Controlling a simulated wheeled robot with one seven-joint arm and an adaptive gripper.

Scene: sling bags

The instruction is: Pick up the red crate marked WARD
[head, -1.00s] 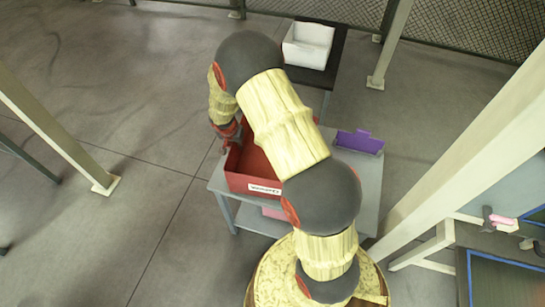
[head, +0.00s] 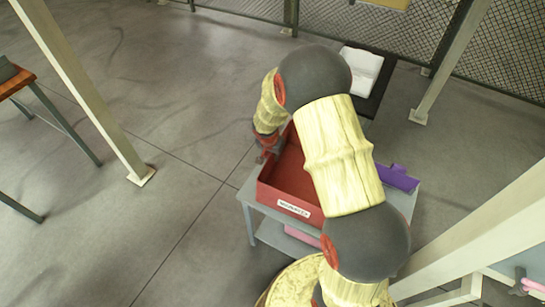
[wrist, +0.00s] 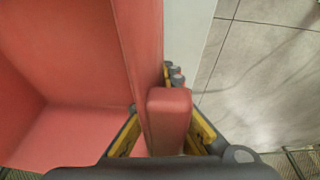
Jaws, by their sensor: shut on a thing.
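A red open-topped crate (head: 290,178) is on or just over a grey table (head: 243,192), partly hidden by my arm. Its front wall carries a white label (head: 293,208), whose lettering is too small to read surely. My gripper (head: 266,150) is at the crate's left wall. In the wrist view, my gripper (wrist: 166,125) is shut on the red crate's wall (wrist: 140,50), with a finger on each side of it. The visible inside of the crate looks empty. I cannot tell whether its base touches the table.
A purple item (head: 398,178) is at the table's right side. A pink item (head: 302,235) lies on the lower shelf. A white box (head: 360,70) is on a dark bench behind. Pale posts (head: 95,105) stand on both sides.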

